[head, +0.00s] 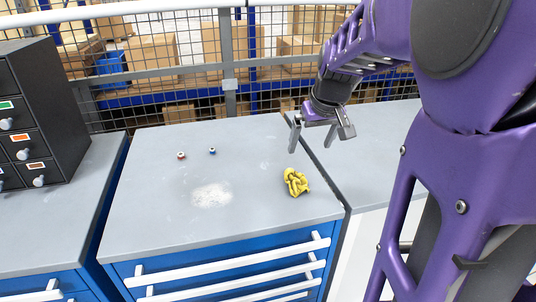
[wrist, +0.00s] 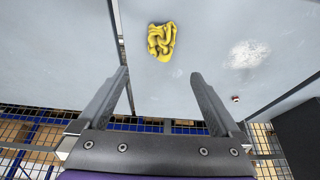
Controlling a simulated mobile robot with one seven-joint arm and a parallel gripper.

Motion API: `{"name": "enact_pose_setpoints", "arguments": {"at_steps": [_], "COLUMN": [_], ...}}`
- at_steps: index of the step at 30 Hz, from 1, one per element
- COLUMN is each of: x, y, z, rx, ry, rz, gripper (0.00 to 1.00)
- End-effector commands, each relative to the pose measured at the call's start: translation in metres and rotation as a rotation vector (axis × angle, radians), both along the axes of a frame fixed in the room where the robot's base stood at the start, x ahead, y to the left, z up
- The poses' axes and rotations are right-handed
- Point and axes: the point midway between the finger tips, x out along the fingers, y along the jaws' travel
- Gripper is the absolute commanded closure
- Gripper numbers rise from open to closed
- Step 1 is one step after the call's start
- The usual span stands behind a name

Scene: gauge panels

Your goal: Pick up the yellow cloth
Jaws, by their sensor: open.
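The yellow cloth (head: 295,182) lies crumpled on the grey top of the middle blue cabinet, near its right edge. In the wrist view the cloth (wrist: 161,41) shows above and between my fingertips, apart from them. My gripper (head: 318,140) is open and empty, above the counter and behind the cloth in the head view. Both fingers of it (wrist: 158,74) show spread in the wrist view. Nothing hides the cloth.
A pale powdery patch (head: 211,195) lies left of the cloth. A small red item (head: 181,155) and a small blue item (head: 212,150) stand farther back. A dark drawer unit (head: 40,115) stands at left. A wire mesh fence (head: 180,65) runs behind the counters.

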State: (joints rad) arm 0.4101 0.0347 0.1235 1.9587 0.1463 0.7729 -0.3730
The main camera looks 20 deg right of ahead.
Motion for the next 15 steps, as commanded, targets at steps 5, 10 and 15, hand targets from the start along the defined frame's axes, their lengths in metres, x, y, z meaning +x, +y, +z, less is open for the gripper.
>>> {"name": "enact_pose_setpoints", "arguments": {"at_steps": [5, 10, 15], "x": [0.010, 0.025, 0.037], "y": [0.000, 0.000, 0.000], "z": [-0.033, -0.069, -0.097], "rx": [0.005, 0.004, 0.005], "ry": [0.009, 0.009, 0.006], "rz": [-0.001, 0.000, -0.002], "gripper": [0.00, 0.00, 0.00]}}
